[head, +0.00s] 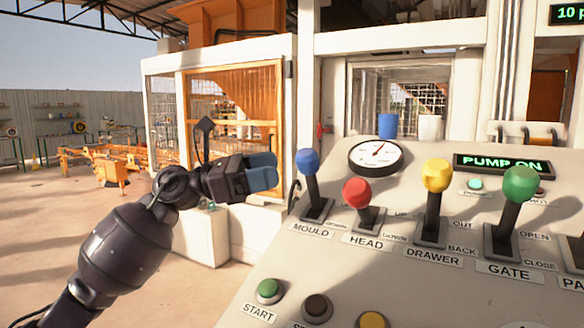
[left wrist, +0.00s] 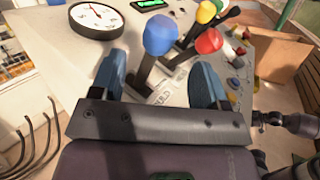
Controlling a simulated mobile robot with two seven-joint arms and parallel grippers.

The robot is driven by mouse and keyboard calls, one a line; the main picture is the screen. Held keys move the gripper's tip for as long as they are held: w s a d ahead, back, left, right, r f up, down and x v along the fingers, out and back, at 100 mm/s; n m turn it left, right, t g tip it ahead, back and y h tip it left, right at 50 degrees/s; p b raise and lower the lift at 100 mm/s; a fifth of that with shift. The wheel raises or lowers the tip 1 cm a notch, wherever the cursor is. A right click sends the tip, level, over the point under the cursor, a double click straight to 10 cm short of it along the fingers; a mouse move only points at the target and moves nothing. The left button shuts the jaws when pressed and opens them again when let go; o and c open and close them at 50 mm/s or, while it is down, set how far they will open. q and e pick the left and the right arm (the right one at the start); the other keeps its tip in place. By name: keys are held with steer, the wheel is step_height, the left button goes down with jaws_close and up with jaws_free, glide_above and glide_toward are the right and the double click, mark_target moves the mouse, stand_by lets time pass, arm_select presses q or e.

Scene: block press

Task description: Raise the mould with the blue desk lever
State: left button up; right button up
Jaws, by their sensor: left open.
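The blue desk lever (head: 307,162) stands at the left end of the panel's lever row, above the MOULD label, its dark stem tilted a little. My left gripper (head: 264,171), with blue fingers, is just left of the lever's knob in the head view, apart from it. In the left wrist view the blue lever (left wrist: 164,34) rises ahead, its stem lined up between the two open fingers of my left gripper (left wrist: 160,78). Nothing is held. The mould itself cannot be made out. My right gripper is in neither view.
Close right of the blue lever stand the red HEAD lever (head: 356,194), yellow DRAWER lever (head: 435,177) and green GATE lever (head: 519,186). A dial gauge (head: 377,157) sits behind. Push buttons (head: 268,291) line the panel's front. Left of the panel is open floor.

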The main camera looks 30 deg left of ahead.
arm_select(q)
steer(key=v, duration=0.3)
steer(key=shift+s+a, duration=0.1)
steer(key=shift+a, duration=0.05)
stand_by(0.6)
